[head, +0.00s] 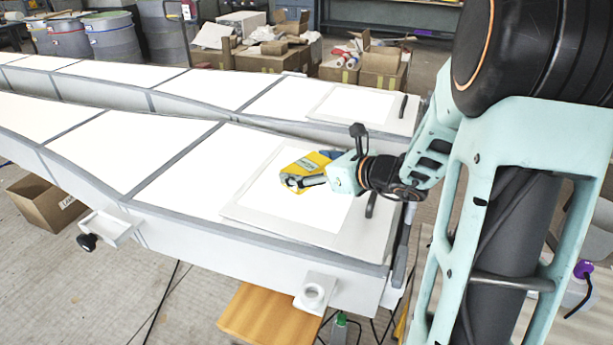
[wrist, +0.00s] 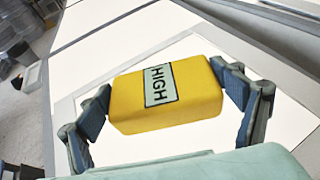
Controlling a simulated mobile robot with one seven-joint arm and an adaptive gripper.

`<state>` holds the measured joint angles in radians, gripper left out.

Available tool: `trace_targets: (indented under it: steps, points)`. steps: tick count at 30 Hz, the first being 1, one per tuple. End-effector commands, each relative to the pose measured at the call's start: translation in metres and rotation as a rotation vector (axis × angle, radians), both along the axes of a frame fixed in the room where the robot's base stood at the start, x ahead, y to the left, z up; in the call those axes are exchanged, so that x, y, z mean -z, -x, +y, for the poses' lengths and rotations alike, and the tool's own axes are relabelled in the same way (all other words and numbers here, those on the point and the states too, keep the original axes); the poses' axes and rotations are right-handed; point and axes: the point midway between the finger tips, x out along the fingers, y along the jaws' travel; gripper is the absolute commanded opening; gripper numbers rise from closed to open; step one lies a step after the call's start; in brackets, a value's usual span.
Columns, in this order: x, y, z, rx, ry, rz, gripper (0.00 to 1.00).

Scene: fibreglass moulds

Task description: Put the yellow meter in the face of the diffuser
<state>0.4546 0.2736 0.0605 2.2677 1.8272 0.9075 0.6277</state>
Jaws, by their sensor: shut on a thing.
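The yellow meter (wrist: 122,105) is a rounded block with a pale label reading HIGH. My gripper (wrist: 167,90) is shut on it, with one blue finger pad against each end. In the head view the meter (head: 296,170) shows partly behind the fingers, over the white square face (head: 290,205) in a pale frame (head: 245,214) near the right end of the front light panel. I take this framed square to be the face of the diffuser. I cannot tell whether the meter touches it or hangs just above.
A second long light panel (head: 120,72) lies behind, with a similar framed square (head: 352,104). Cardboard boxes (head: 265,58) and drums (head: 112,40) stand at the back. The white panel left of the frame is clear.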

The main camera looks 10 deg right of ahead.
Motion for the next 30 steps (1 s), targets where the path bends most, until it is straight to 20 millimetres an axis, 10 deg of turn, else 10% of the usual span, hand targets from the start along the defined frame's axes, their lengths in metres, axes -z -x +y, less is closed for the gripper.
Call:
trace_targets:
  steps: [14, 15, 18, 30]
  points:
    - [0.0121, 0.0000, 0.0000, 0.000, 0.000, -0.002, 0.58]
    - [0.0110, 0.0003, 0.0000, 0.000, -0.001, -0.001, 0.90]
    - [0.0108, 0.0004, -0.0001, 0.000, -0.001, -0.001, 1.00]
    - [0.0048, 0.0003, -0.0002, 0.000, -0.001, -0.001, 1.00]
